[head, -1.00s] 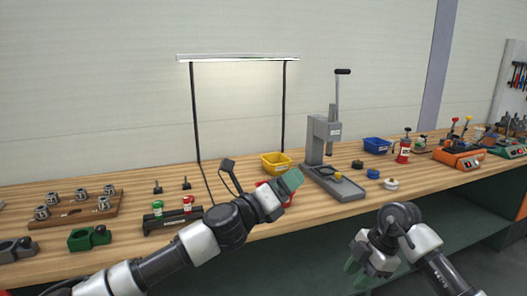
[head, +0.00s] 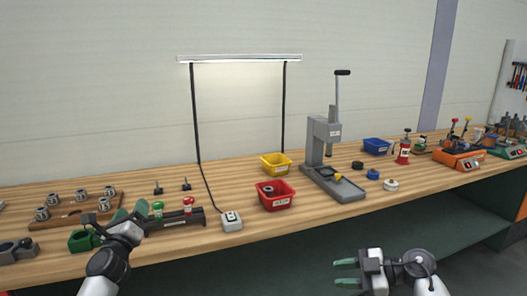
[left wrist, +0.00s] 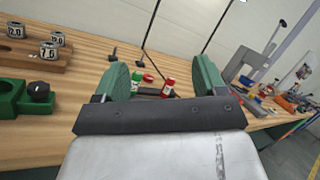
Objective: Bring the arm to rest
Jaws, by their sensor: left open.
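My left gripper (head: 131,212) is at the lower left of the head view, over the front part of the bench. It also shows in the left wrist view (left wrist: 160,78), where its two green fingers stand wide apart with nothing between them. My right gripper (head: 346,272) is low at the bottom of the head view, in front of the bench edge. Its two green fingers point left, apart and empty.
The wooden bench (head: 330,205) holds a green block (head: 82,241), a socket rack (head: 60,220), a white switch box (head: 231,221), a red bin (head: 275,196), a yellow bin (head: 276,163) and a grey lever press (head: 325,150). Bare wood lies right of the red bin.

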